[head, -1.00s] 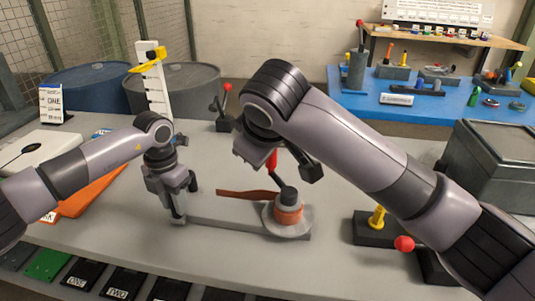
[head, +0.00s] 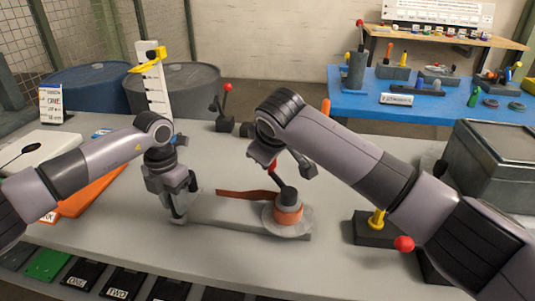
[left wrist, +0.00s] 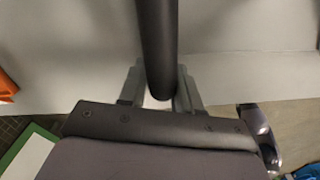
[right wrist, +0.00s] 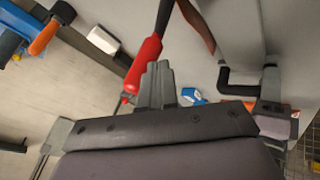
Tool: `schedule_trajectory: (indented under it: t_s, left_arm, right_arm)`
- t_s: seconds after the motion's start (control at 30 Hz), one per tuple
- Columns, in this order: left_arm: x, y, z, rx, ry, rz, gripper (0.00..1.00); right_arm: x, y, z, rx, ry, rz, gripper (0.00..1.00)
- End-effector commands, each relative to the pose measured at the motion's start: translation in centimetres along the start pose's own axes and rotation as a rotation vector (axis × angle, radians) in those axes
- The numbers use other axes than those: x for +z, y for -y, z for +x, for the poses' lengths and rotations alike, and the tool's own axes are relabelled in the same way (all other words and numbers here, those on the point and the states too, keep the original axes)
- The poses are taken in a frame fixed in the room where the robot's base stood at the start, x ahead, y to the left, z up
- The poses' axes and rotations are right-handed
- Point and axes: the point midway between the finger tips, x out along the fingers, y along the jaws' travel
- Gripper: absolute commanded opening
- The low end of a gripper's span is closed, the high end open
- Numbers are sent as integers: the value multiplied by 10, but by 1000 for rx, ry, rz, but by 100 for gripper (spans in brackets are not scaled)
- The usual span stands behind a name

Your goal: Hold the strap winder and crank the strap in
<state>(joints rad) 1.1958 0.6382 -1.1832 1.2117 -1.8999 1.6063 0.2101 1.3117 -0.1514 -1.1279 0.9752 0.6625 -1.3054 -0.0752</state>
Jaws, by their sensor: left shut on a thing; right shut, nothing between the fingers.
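The strap winder has a long grey bar (head: 230,212) and a round drum (head: 289,215) with orange strap on it at its right end. A brown-orange strap (head: 245,194) runs left from the drum. A dark crank arm (head: 286,181) rises from the hub to a red handle (head: 272,167). My left gripper (head: 180,212) is shut at the bar's left end; its wrist view shows a dark rod (left wrist: 160,50) between the fingers (left wrist: 159,88). My right gripper (right wrist: 160,68) is shut and empty, close beside the red handle (right wrist: 145,65). Contact is unclear; my right arm partly hides this area.
A dark block with a yellow peg (head: 377,219) and a red ball knob (head: 404,243) stand right of the winder. A grey bin (head: 490,160) is at the right. A red-knobbed lever (head: 227,100) stands behind. Bare table lies in front of the winder.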

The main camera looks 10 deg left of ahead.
Motion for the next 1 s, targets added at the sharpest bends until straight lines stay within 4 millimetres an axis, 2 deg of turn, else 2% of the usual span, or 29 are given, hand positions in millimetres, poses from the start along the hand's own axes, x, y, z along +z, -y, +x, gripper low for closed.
schedule_trajectory:
  t_s: [1.0]
  left_arm:
    - [-1,0,0,2,-4,5,0]
  right_arm:
    - [2,-8,4,62,62,114,0]
